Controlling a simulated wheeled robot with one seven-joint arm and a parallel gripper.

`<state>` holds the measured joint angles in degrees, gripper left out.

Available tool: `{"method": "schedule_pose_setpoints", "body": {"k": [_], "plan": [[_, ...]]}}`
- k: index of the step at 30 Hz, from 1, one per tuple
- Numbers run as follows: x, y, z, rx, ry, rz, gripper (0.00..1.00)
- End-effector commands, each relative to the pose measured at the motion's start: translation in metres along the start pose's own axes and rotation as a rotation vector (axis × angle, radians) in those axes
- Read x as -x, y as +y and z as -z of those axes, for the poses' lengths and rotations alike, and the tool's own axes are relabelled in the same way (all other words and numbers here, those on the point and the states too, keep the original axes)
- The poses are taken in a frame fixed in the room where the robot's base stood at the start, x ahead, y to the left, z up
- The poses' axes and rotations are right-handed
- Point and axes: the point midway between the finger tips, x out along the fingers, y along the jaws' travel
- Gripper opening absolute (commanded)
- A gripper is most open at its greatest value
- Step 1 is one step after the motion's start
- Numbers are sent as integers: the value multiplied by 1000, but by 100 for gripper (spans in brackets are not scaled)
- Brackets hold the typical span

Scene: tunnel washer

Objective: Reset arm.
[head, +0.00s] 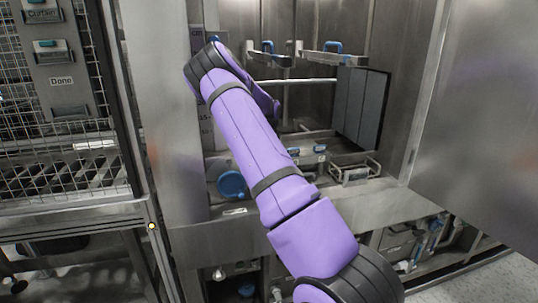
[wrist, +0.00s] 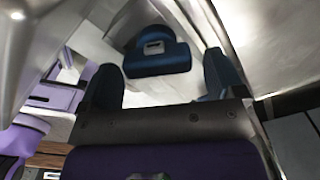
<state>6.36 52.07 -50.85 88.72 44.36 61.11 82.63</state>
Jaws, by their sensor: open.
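My purple arm (head: 255,140) reaches from the lower right up into the open steel washer cabinet (head: 235,25). Its far end bends away behind the upper link, so my gripper is hidden in the head view. In the wrist view my gripper (wrist: 160,65) has two dark blue fingers standing well apart. A dark blue rounded piece (wrist: 155,58) with a small pale label shows between and beyond the fingers. I cannot tell how far off it is, and no contact shows. Nothing is seen held.
An open steel door (head: 480,120) stands at right. Inside are rails with blue handles (head: 333,47), grey panels (head: 362,105), a wire holder (head: 355,170) and a round blue cap (head: 231,184). A mesh rack (head: 85,170) with labelled holders stands at left. Pipes and fittings fill the space below.

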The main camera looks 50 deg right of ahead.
Motion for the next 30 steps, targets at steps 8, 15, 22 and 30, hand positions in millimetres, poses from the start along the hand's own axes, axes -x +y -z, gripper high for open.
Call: {"method": "schedule_pose_setpoints", "body": {"k": [8, 15, 22, 30], "plan": [[41, 0, 0, 0, -2, 4, 88], [68, 0, 0, 0, -1, 3, 88], [73, 0, 1, -1, 0, 3, 88], [73, 0, 1, -1, 0, 3, 88]]}}
